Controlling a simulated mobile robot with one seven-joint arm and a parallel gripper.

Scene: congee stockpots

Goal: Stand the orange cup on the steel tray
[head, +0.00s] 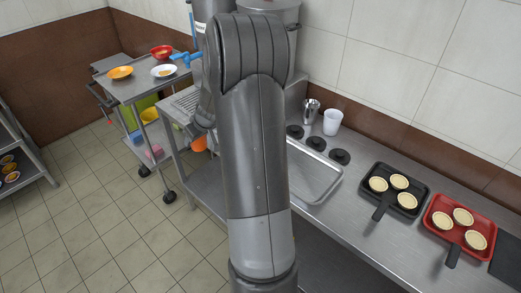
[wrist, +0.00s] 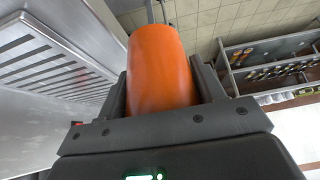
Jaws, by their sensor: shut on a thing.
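The orange cup (wrist: 160,70) is between the two fingers of my gripper (wrist: 162,84) in the wrist view, and the gripper is shut on it. In the head view a small part of the orange cup (head: 199,144) shows left of my arm, beside the draining end of the counter. My arm hides most of the gripper there. The steel tray (head: 318,178) lies on the counter right of my arm. Its visible part is empty, and my arm covers its left side. The cup is apart from the tray.
Behind the tray are black discs (head: 340,156), a steel cup (head: 311,110) and a white cup (head: 332,122). A black pan (head: 408,202) and a red pan (head: 440,208) with pale rounds stand to the right. A trolley (head: 137,90) with dishes stands at the left.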

